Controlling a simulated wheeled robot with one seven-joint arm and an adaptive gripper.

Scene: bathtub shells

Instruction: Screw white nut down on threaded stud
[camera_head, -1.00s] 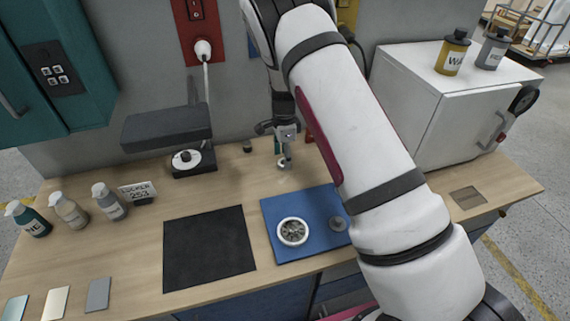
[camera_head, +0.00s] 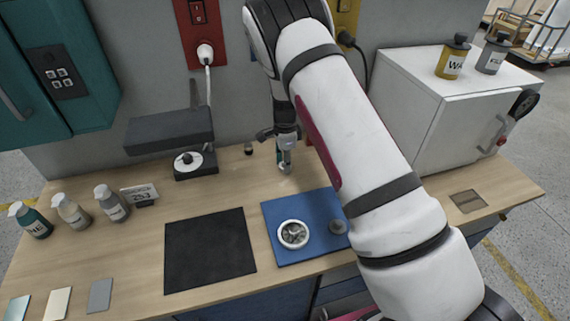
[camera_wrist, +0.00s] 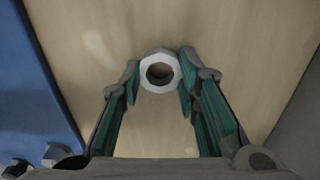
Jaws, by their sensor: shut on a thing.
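The white nut (camera_wrist: 160,71) is a faceted ring with a dark centre hole. In the wrist view it sits between the tips of my gripper (camera_wrist: 159,82), whose teal-padded fingers are shut on it. Bare wood shows around it. In the head view my gripper (camera_head: 284,168) points down over the wooden table behind the blue mat, and the nut is small at its tips. I cannot tell whether the nut touches the table. No threaded stud can be made out for certain; a small dark upright piece (camera_head: 248,149) stands left of my gripper.
A dark device with a white disc (camera_head: 189,160) stands at back left, a white cabinet (camera_head: 430,110) at right.

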